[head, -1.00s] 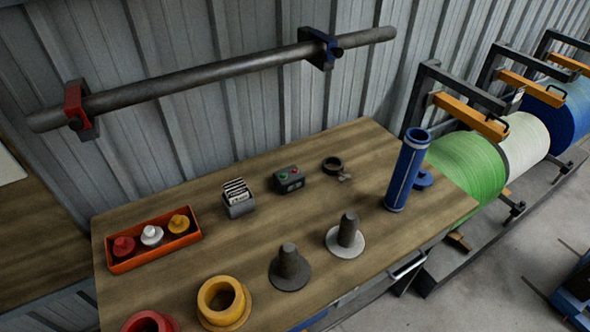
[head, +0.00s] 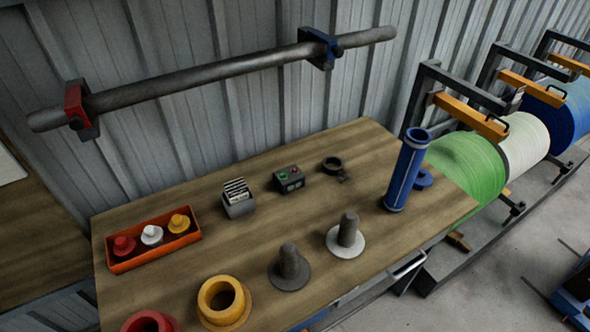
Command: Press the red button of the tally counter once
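The tally counter (head: 289,179) is a small dark box near the back middle of the wooden table. Its top carries a red button (head: 294,169) and a green button (head: 282,176). A small display is on its front face, too small to read. Nothing touches the counter or covers its buttons. Neither of my grippers shows in the head view.
On the wooden table (head: 200,255) stand an orange tray (head: 126,264) of coloured pieces, a card holder (head: 238,205), a black ring (head: 332,164), a blue tube (head: 407,172), flanged cones (head: 289,264) and a yellow ring (head: 222,301). A grey bar (head: 215,74) spans the wall behind.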

